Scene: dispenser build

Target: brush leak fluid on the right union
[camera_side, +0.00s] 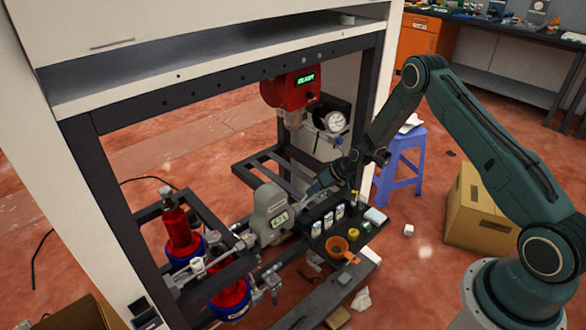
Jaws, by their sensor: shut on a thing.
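My gripper (331,181) is shut on a small slim tool, probably the brush, whose tip points down and left. It is just right of and above the grey meter (268,215), over the far edge of the dark tray. The brush is too small to make out clearly, and I cannot tell whether it is wet. A metal pipe run with fittings (246,242) leads left from the grey meter. The right union cannot be picked out; it may be hidden behind the meter or the gripper. I see no clear contact between the brush and any fitting.
Red cylinders (178,231) with blue bases stand left. A red unit (290,88) and a round gauge (335,121) hang above. The dark frame (105,185) surrounds the work.

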